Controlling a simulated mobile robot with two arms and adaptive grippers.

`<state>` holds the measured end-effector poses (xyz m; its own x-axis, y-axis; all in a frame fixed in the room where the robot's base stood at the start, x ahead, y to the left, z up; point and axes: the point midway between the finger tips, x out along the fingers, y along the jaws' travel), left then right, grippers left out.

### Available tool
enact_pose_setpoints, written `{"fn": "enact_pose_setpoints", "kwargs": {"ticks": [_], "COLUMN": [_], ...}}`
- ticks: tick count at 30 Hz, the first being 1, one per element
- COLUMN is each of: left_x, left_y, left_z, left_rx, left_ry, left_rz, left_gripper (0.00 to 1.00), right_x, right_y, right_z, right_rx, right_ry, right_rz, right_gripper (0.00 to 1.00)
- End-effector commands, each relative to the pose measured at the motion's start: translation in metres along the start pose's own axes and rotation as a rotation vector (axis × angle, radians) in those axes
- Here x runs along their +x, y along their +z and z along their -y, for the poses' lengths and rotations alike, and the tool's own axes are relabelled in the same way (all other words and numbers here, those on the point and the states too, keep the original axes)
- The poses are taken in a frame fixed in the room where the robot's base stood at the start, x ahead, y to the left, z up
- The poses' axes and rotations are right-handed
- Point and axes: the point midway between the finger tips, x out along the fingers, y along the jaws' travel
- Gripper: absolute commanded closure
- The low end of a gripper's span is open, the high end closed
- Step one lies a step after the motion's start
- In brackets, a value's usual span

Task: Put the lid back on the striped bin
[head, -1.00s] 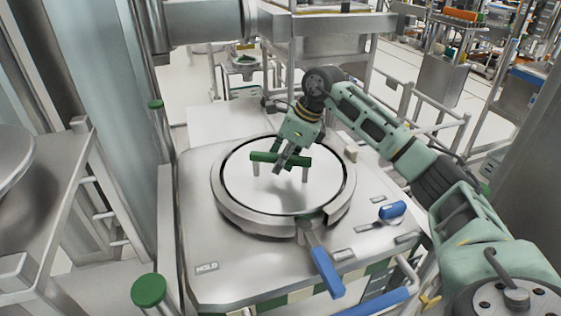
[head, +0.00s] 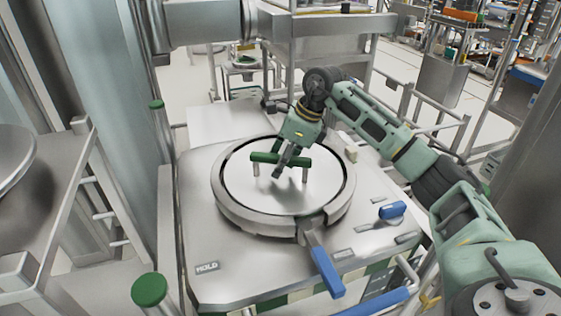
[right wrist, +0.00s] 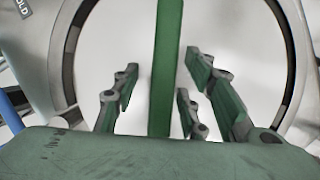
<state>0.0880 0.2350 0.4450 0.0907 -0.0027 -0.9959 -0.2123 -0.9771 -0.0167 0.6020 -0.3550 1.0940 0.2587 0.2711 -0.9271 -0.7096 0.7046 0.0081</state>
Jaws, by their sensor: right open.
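The round steel lid (head: 235,180) lies flat in the ring-shaped rim (head: 232,212) on top of the striped bin, whose green and cream stripes (head: 294,296) show on its front side. A green bar handle (head: 264,158) stands on the lid on two short posts. My right gripper (head: 284,168) is at the handle, pointing down. In the right wrist view its fingers are open, on both sides of the green bar (right wrist: 166,60), with gaps visible. A dark gap runs around the lid (right wrist: 120,40) there. My left gripper is not in view.
A blue-handled lever (head: 326,272) sticks out at the front of the rim. A blue knob (head: 392,210) is on the right of the top. A green-capped post (head: 149,290) stands front left. A steel bench (head: 50,200) is at the left.

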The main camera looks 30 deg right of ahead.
Motion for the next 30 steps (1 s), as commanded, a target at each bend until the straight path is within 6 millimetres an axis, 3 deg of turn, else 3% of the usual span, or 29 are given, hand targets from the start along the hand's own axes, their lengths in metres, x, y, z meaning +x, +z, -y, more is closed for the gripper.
{"fn": "enact_pose_setpoints", "kwargs": {"ticks": [15,21,30], "left_x": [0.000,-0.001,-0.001], "left_y": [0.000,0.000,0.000], "left_z": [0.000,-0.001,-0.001], "left_rx": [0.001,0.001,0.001], "left_ry": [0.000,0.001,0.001], "left_rz": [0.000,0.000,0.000], "left_gripper": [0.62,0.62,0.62], "right_x": [-0.101,-0.118,-0.120], "right_y": [0.002,0.002,0.002], "right_z": [0.002,0.001,0.001], "right_rx": [-0.001,-0.001,-0.001], "right_ry": [-0.007,-0.005,-0.005], "right_rz": [0.010,0.010,0.009], "right_gripper": [0.60,0.60,0.60]}}
